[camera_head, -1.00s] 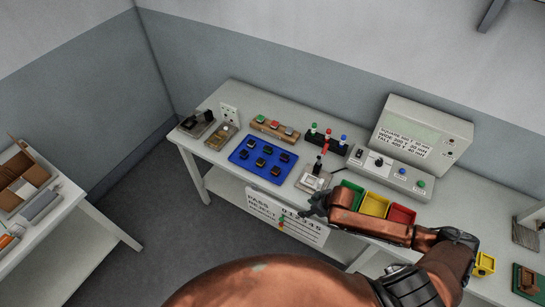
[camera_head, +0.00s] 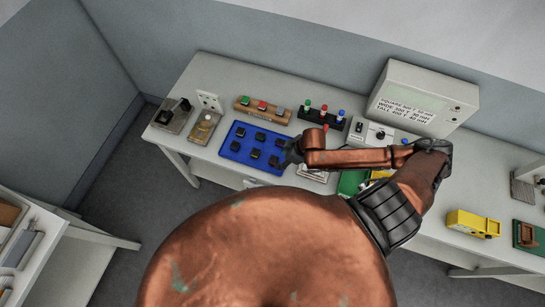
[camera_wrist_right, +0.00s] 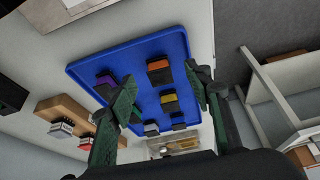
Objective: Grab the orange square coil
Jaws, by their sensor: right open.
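A blue tray (camera_head: 228,153) on the bench carries several small dark square coils, whose colours I cannot tell in the head view. In the right wrist view, the blue tray (camera_wrist_right: 150,45) holds a black coil with an orange band (camera_wrist_right: 159,72), a yellow-banded coil (camera_wrist_right: 168,101) and a purple-banded one (camera_wrist_right: 105,79). My right gripper (camera_head: 290,152) is at the tray's right edge in the head view. In the wrist view its two green fingers (camera_wrist_right: 161,76) are open and empty, with the orange-banded coil between their tips in the picture. The height gap is unclear. My left gripper is not in view.
A wooden block with coloured buttons (camera_head: 262,109) and a black rack with coloured knobs (camera_head: 322,116) stand behind the tray. A yellow device (camera_head: 473,223) sits at right.

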